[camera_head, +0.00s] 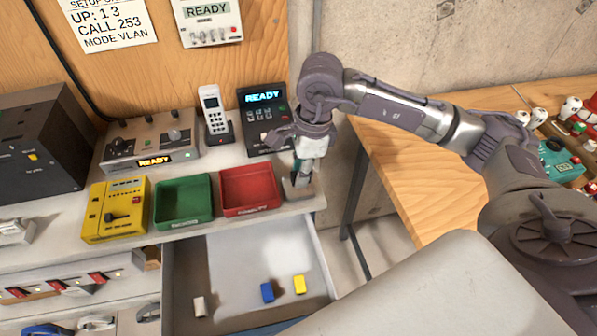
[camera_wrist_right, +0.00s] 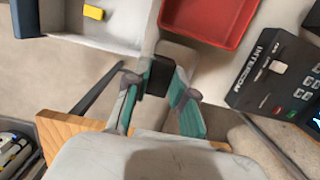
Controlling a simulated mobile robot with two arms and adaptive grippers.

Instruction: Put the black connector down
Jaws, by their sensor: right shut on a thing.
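My right gripper (camera_head: 301,168) points down at the right end of the shelf, just right of the red tray (camera_head: 250,208). In the right wrist view, the gripper (camera_wrist_right: 158,88) is shut on the black connector (camera_wrist_right: 160,74), a small dark block between its fingertips. A small grey pad (camera_head: 302,192) lies under the fingertips, beside the red tray. I cannot tell whether the connector touches it. The connector is mostly hidden by the fingers in the head view. My left gripper is not in view.
A green tray (camera_head: 183,219) and yellow device (camera_head: 115,208) stand left of the red tray. The intercom (camera_head: 262,120) and a white phone (camera_head: 215,114) are behind. Below, an open drawer (camera_head: 228,250) holds white, blue and yellow blocks. A wooden table (camera_head: 420,185) stands to the right.

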